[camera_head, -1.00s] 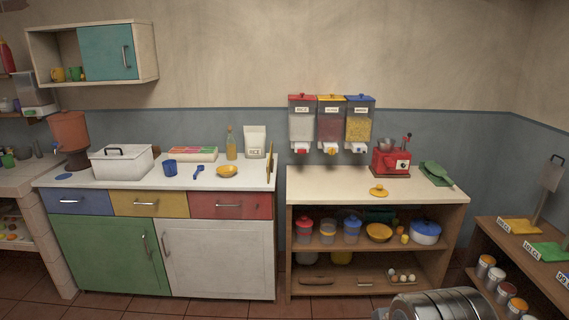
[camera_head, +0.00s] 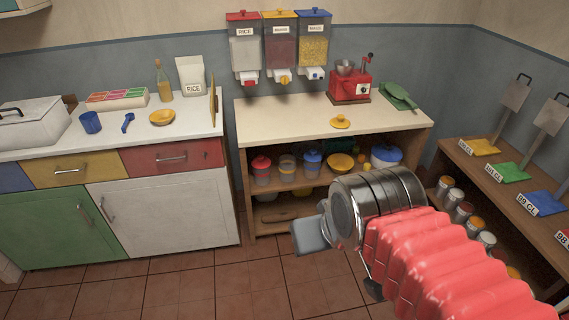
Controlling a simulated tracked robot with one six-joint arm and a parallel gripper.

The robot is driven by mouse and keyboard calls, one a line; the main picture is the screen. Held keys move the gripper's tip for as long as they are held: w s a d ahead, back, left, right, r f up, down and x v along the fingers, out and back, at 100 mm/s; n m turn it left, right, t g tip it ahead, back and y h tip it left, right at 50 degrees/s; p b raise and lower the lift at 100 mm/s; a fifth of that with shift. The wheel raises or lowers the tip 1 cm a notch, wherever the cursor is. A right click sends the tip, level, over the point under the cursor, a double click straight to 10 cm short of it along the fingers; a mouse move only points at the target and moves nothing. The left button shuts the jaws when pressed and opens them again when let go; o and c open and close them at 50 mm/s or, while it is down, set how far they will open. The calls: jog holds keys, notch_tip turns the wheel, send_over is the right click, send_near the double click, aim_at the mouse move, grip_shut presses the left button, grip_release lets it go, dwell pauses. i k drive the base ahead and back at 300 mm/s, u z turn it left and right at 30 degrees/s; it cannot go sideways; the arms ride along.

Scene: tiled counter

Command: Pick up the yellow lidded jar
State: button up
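Several jars stand on the upper shelf of the wooden unit. One has a red lid (camera_head: 261,164), one has a blue lid (camera_head: 312,160), and between them is a jar with a yellowish band (camera_head: 287,168), whose lid I cannot make out. A yellow knobbed lid (camera_head: 340,121) lies on the countertop above. I cannot tell which thing is the yellow lidded jar. My gripper (camera_head: 338,262) is in front of the unit, over the floor, apart from the jars. Its two finger parts look spread with nothing between them.
Dispensers (camera_head: 280,48) hang above the countertop (camera_head: 270,120), which holds a red grinder (camera_head: 349,86). A shelf with cans (camera_head: 463,212) stands right. Floor (camera_head: 200,285) is clear at front left.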

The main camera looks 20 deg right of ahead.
aim_at(287, 162)
jog(key=i, duration=1.35)
jog(key=u, duration=0.9)
